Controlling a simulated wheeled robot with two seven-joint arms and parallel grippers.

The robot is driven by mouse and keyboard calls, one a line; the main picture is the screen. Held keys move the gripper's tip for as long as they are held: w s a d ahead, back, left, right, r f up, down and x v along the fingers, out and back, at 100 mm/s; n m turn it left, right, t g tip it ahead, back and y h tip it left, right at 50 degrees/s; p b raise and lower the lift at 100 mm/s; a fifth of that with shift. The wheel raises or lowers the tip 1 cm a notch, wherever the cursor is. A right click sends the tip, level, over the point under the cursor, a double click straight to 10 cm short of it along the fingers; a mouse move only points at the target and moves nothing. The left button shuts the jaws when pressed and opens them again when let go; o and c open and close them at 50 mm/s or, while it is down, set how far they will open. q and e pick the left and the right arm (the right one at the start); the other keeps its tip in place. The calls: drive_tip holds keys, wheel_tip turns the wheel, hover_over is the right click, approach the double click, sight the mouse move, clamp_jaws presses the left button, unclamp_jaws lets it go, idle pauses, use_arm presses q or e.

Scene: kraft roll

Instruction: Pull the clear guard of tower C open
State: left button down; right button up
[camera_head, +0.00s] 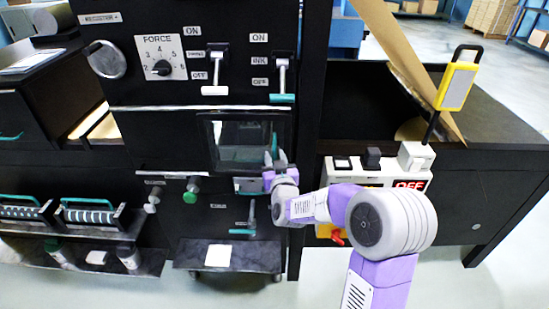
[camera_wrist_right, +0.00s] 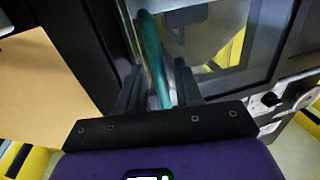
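The clear guard (camera_head: 238,152) is a dark-framed see-through panel on the black machine front, and it looks closed. It also fills the upper right of the right wrist view (camera_wrist_right: 228,45). A teal upright handle (camera_wrist_right: 152,50) stands at the guard's edge; in the head view it is small and partly hidden by my fingers. My right gripper (camera_head: 275,160) is at the guard's right edge. In the wrist view its two dark fingers (camera_wrist_right: 158,90) stand on either side of the handle, apparently with small gaps. My left gripper is out of view.
Two levers (camera_head: 282,80) and a FORCE dial (camera_head: 161,57) sit above the guard. A white switch box (camera_head: 375,172) and a yellow-framed device (camera_head: 457,85) are to the right. A brown board (camera_head: 405,60) leans behind.

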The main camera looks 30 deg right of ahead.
drive_tip(key=shift+w+d, duration=0.1)
drive_tip(key=shift+w, duration=0.25)
clamp_jaws()
